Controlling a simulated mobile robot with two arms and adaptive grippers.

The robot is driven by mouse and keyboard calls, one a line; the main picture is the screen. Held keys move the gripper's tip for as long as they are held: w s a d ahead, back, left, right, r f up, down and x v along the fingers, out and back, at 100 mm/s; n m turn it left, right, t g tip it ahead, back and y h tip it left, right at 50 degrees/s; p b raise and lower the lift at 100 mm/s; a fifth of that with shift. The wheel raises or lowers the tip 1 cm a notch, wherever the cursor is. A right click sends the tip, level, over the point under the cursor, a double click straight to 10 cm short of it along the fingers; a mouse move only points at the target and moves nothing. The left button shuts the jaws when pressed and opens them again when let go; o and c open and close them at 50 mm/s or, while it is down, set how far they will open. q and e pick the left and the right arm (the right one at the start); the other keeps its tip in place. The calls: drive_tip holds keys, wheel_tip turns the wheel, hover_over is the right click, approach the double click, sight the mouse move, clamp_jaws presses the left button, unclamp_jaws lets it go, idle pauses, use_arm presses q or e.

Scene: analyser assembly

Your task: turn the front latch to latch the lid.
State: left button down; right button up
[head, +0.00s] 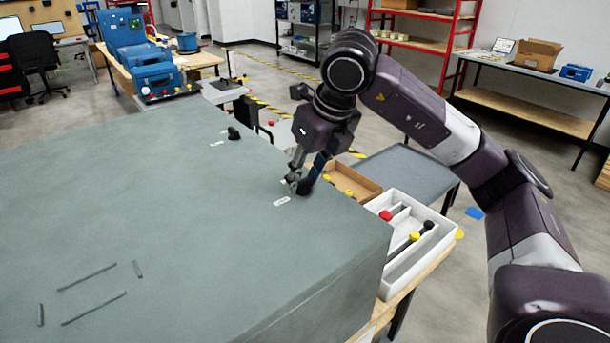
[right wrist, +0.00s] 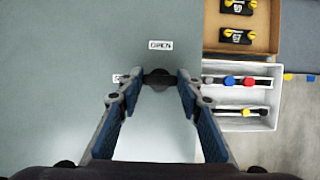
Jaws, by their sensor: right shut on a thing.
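The large grey-green lid (head: 150,200) of the analyser fills the left and middle of the head view. My right gripper (head: 300,183) points down onto the lid near its right edge and is shut on the dark front latch (head: 306,187). In the right wrist view the latch (right wrist: 158,77) sits between the fingertips of the gripper (right wrist: 157,88). A white label reading OPEN (right wrist: 160,45) lies just beyond it. A second label (right wrist: 117,78) is partly hidden by the left finger. A second black latch (head: 234,133) stands farther back on the lid. My left gripper is not in view.
A white tray (head: 440,226) with red- and yellow-ended parts and a cardboard box (head: 352,183) stand beside the lid's right edge. A grey table (head: 405,172) lies beyond. The lid's top is mostly clear, with thin dark slots (head: 93,308) at the lower left.

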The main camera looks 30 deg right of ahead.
drive_tip(key=o, duration=1.2)
drive_tip(key=shift+c, duration=0.2)
drive_tip(key=v, duration=1.2)
